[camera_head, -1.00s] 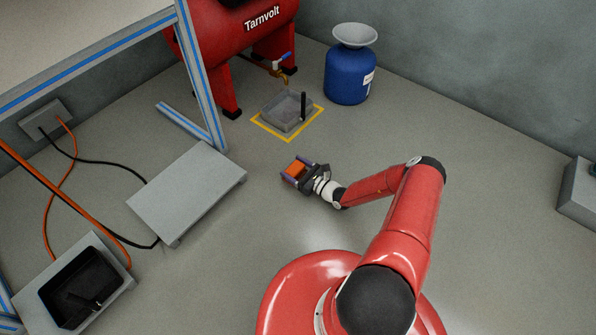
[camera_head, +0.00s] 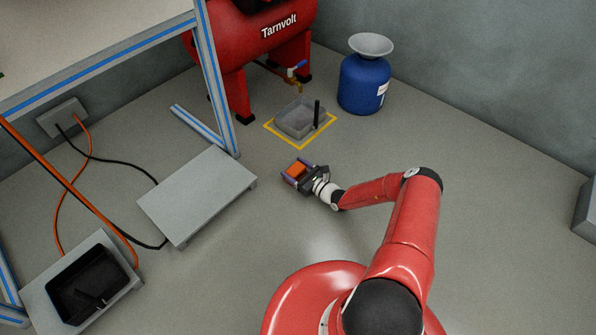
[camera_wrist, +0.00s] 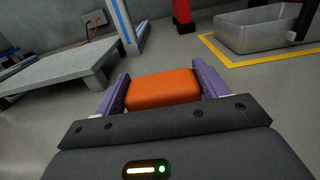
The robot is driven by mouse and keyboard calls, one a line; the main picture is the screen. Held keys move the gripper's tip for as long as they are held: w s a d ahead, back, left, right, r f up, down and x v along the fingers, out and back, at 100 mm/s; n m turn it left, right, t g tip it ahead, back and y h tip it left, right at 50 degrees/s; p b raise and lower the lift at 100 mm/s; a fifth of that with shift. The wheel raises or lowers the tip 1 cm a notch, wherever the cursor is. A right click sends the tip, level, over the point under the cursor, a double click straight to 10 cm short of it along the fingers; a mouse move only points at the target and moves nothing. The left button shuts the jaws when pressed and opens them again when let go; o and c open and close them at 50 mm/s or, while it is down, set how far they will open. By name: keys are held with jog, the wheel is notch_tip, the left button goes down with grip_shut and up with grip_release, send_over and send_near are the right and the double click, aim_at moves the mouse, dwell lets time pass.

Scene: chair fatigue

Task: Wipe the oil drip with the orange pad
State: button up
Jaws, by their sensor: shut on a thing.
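My gripper (camera_head: 297,171) is shut on the orange pad (camera_wrist: 162,89), which sits between the two purple fingers in the wrist view. In the head view the orange pad (camera_head: 296,169) shows at the arm's end, over the open floor in front of the grey tray. I cannot tell its exact height above the floor. I cannot make out an oil drip in either view.
A grey tray (camera_head: 288,123) with a black upright handle stands inside a yellow floor outline, below the tap of the red Tarnvolt tank (camera_head: 236,42). A blue drum with a funnel (camera_head: 364,83) stands right of it. A low grey platform (camera_head: 197,192) lies left. A black bin (camera_head: 85,285) is front left.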

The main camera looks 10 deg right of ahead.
notch_tip(320, 180, up, 12)
jog(key=p, duration=1)
jog(key=shift+r, duration=0.1)
dwell(0.5)
